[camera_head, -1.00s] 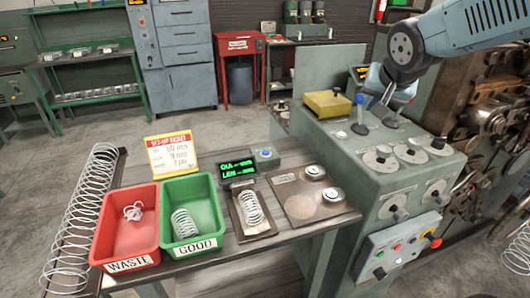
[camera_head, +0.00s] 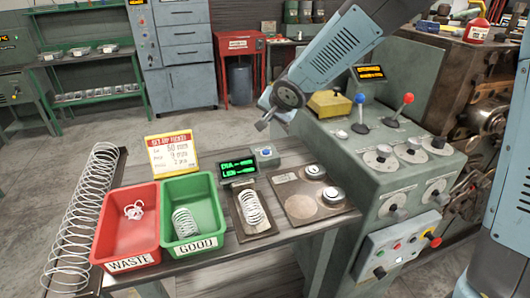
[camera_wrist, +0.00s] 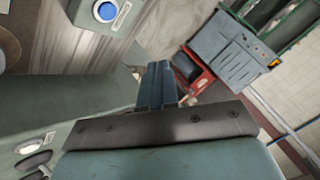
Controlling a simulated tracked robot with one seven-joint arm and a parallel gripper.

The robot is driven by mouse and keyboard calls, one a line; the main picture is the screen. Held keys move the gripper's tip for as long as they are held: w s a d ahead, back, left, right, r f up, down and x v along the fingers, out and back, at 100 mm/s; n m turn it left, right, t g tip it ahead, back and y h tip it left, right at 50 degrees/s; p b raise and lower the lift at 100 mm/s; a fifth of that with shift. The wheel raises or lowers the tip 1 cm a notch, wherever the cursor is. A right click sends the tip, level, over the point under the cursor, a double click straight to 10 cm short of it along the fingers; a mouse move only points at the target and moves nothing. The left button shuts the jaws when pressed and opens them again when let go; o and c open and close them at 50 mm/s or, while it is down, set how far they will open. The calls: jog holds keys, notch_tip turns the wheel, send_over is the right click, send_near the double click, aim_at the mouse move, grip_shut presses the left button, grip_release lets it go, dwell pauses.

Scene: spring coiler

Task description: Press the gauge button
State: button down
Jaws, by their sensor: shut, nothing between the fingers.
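The gauge button (camera_head: 266,151) is a round blue button on a small grey box (camera_head: 268,163) at the back of the bench. The gauge's display (camera_head: 238,169) with green text stands just left of it. My gripper (camera_head: 263,124) is above the box in the head view, apart from the button, with its fingers shut and empty. In the wrist view the shut fingers (camera_wrist: 158,85) are in the middle and the blue button (camera_wrist: 106,11) is at the upper left, clear of them.
A spring lies on the gauge plate (camera_head: 240,229). The red WASTE bin (camera_head: 108,245) and green GOOD bin (camera_head: 196,238) stand left, with a yellow sign (camera_head: 171,154) behind. The machine console with a blue-knobbed lever (camera_head: 360,113) and a red-knobbed lever (camera_head: 403,108) is right.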

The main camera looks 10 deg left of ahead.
jog(key=shift+f, duration=0.1)
send_over(268, 153)
jog(key=shift+a+f, duration=0.1)
jog(key=shift+f, duration=4.2)
jog(key=shift+f, duration=0.1)
jog(key=shift+w+f, duration=0.1)
jog(key=shift+f, duration=0.15)
jog(key=shift+f, duration=0.35)
jog(key=shift+r, duration=0.8)
